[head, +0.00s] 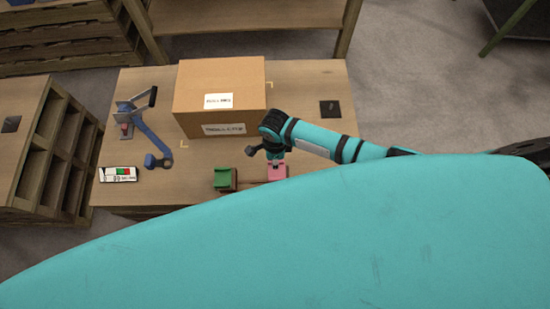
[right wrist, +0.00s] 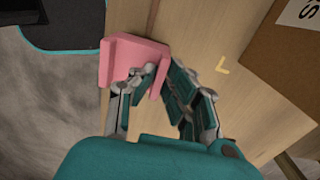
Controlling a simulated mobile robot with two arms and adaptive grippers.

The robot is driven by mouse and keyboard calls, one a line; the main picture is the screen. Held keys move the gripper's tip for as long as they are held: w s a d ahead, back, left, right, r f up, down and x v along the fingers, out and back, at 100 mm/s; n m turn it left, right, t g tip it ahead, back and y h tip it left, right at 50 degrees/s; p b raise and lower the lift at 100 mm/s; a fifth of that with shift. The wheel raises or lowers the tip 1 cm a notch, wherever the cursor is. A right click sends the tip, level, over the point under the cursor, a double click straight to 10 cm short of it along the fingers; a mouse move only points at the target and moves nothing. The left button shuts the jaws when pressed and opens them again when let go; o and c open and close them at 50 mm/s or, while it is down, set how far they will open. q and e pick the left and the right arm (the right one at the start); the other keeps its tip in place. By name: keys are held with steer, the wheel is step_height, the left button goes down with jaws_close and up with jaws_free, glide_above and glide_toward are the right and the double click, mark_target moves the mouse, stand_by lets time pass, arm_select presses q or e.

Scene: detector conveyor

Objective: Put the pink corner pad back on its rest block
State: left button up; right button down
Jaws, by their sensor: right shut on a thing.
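The pink corner pad (head: 278,171) is near the front edge of the wooden table, right of the green corner pad (head: 223,177). My right gripper (head: 275,158) reaches it from above. In the right wrist view the L-shaped pink pad (right wrist: 122,58) fills the space at the fingertips, and my right gripper (right wrist: 152,80) is shut on one of its walls. A brown wooden block shows beside the green pad. I cannot tell whether the pink pad touches the wood under it. My left gripper is not in view.
A cardboard box (head: 220,90) with white labels stands at the table's back. A dark square (head: 330,110) lies at the right. My teal body covers the lower picture.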

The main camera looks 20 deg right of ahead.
steer(key=shift+f+b, duration=1.15)
steer(key=shift+f, duration=1.05)
steer(key=c, duration=1.3)
jaws_free()
step_height(320, 180, up, 12)
steer(key=shift+w, duration=0.1)
